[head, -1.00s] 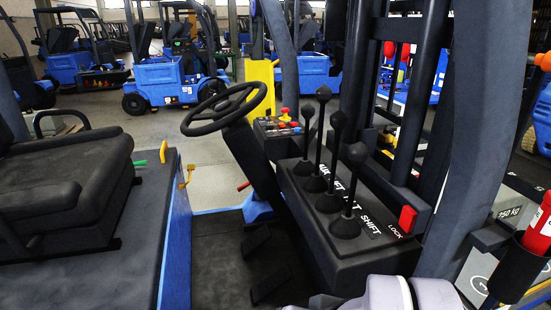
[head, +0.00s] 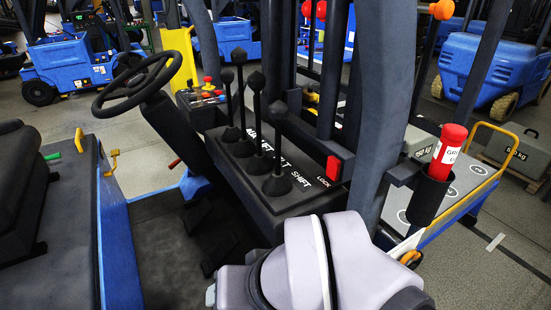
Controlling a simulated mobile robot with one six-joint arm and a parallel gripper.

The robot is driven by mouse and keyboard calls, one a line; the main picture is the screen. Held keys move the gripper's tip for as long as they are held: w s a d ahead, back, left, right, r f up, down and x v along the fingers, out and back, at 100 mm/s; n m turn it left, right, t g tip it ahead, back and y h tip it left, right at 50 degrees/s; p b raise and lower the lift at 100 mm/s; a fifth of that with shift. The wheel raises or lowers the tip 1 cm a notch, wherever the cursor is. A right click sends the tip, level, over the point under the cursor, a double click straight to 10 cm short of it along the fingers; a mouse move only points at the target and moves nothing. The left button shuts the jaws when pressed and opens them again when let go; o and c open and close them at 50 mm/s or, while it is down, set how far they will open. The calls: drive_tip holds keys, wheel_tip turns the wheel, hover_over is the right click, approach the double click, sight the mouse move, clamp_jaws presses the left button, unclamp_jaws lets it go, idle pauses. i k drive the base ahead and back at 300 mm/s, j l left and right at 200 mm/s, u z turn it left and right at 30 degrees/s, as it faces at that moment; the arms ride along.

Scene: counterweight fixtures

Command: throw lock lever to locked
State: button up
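The lock lever is a short red block (head: 333,169) on the right end of the black lever console (head: 318,199), with the word LOCK printed beside it. It stands upright at the base of the mast. Several tall black levers with dark knobs (head: 277,110) rise from the console to its left, near the lettering that includes SHIFT. Part of my grey-white arm shows at the bottom centre, in front of the console. My gripper itself is not in view.
A black steering wheel (head: 139,83) and a seat (head: 21,166) are at the left. A dark curved post (head: 378,85) stands right of the lock lever. A red cylinder (head: 449,147) sits in a black holder. A yellow-railed cart (head: 468,183) is at the right; forklifts stand behind.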

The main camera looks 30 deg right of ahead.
sight(333, 164)
drive_tip(key=k+l, duration=0.4)
drive_tip(key=l, duration=0.15)
drive_tip(key=k+l, duration=0.2)
drive_tip(key=l, duration=0.15)
drive_tip(key=k+l, duration=0.15)
drive_tip(key=l, duration=0.15)
drive_tip(key=k+l, duration=0.2)
drive_tip(key=l+z, duration=0.05)
drive_tip(key=l, duration=0.05)
